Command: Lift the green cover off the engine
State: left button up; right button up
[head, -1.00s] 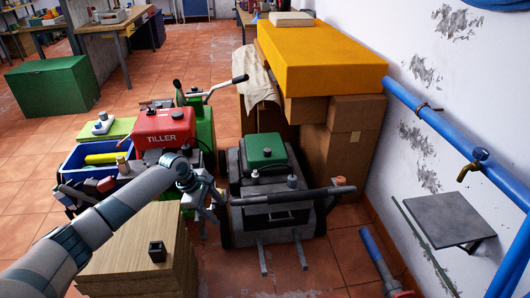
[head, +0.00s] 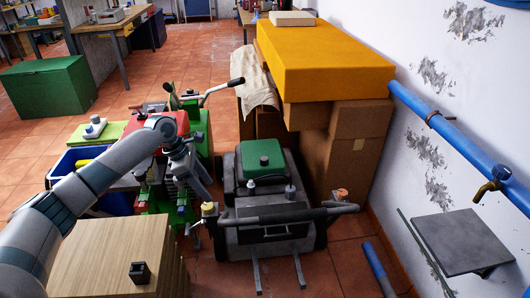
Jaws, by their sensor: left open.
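The green cover (head: 262,158) sits on top of a dark grey engine machine (head: 276,210) in the middle of the head view. It is a small rounded block with a dark part at its front edge. My left gripper (head: 196,186) points down, open and empty, left of the grey machine. It is apart from the green cover. My right gripper is not in view.
A handlebar (head: 290,215) crosses the grey machine's front. Cardboard boxes (head: 345,150) under a yellow block (head: 325,62) stand close behind on the right. A wooden block (head: 105,240) stands at front left. Blue pipes (head: 460,140) run along the right wall.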

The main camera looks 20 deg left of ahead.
aim_at(262, 154)
jog(key=i, duration=1.2)
